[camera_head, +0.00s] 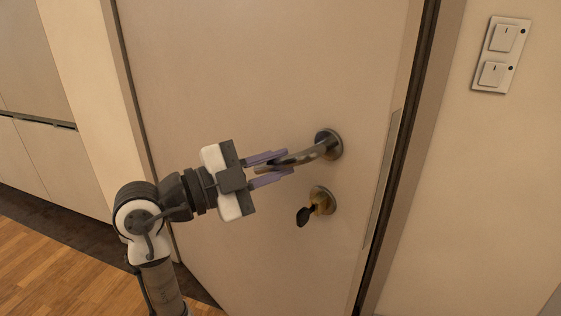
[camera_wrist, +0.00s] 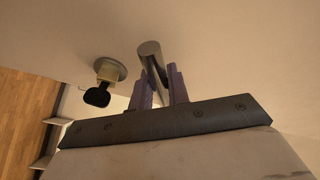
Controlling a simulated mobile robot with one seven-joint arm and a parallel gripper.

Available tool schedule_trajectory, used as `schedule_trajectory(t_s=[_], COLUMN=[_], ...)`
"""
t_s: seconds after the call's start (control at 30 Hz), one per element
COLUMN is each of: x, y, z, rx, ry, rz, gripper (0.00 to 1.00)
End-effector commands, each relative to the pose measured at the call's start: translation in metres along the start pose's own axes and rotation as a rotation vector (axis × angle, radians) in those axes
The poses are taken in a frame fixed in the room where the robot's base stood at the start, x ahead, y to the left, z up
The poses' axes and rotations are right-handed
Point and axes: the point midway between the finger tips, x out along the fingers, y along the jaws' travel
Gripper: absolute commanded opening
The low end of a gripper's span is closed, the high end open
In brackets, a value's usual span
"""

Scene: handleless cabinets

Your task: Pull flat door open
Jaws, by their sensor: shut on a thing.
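The flat door (camera_head: 270,70) is plain beige and fills the middle of the head view; a gap shows along its right edge beside the frame. A metal lever handle (camera_head: 310,154) sticks out from the door, with a round rosette at its right end. My gripper (camera_head: 287,164) is shut on the lever, its two purple fingers above and below it near its free left end. In the wrist view the handle (camera_wrist: 152,62) stands between the two purple fingers (camera_wrist: 160,88). The lever's tip is partly hidden by the fingers.
A lock with a dark key (camera_head: 318,203) sits just below the handle, close to the lower finger. Light switches (camera_head: 501,54) are on the right wall. Beige cabinets (camera_head: 40,90) stand at the left. Wooden floor (camera_head: 45,265) shows clear at the lower left.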

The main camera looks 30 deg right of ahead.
Motion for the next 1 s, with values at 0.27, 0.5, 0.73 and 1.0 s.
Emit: schedule_trajectory(t_s=[0.27, 0.5, 0.73, 1.0], x=[0.001, 0.001, -0.024, -0.086], y=[0.000, 0.000, 0.000, 0.000], z=[0.000, 0.000, 0.001, 0.001], rx=[-0.001, 0.000, 0.001, 0.001], ry=[0.002, 0.002, 0.000, -0.002], rz=[0.000, 0.002, -0.002, -0.004], gripper=[0.39, 0.39, 0.39, 0.39])
